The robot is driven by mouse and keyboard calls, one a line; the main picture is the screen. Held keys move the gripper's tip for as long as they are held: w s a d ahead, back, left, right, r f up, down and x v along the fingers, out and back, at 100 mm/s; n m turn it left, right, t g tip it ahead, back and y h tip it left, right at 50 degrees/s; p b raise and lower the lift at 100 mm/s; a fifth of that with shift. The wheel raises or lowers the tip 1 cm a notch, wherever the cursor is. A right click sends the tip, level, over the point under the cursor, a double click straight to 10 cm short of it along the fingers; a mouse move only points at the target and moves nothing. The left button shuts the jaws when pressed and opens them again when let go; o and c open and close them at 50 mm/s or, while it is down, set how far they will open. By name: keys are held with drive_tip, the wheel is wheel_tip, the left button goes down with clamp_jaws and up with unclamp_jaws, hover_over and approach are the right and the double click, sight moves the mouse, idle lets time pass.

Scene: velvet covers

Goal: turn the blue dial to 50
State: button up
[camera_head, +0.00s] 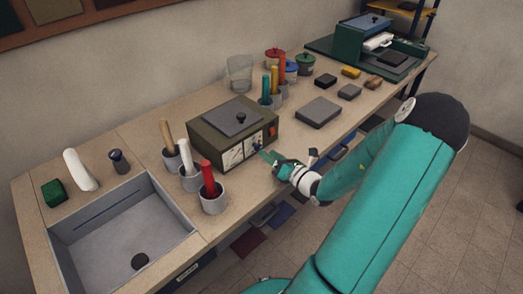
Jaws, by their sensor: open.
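A dark olive box-shaped device (218,130) with a grey lid and black knob stands on the bench. Its front face holds two pale gauge panels (232,156), a small blue dial (257,142) and an orange-red spot near the right end. The dial's setting is too small to read. My gripper (271,156) is just in front of the right part of that face, slightly below and to the right of the blue dial. Its jaws are open and nothing shows between them. I cannot tell whether a fingertip touches the device.
Left of the device stand grey cups with brown, white and red sticks; the red-stick cup (213,199) is nearest the front edge. A sink (120,235) lies at left. Behind the device are a cup of coloured sticks (272,100) and lidded pots.

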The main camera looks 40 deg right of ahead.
sight(260, 148)
drive_tip(key=w, duration=0.4)
drive_tip(key=shift+w+a, duration=0.1)
drive_tip(key=shift+a, duration=0.05)
drive_tip(key=c, duration=1)
drive_tip(key=shift+n, duration=0.4)
drive_tip(key=n, duration=1.1)
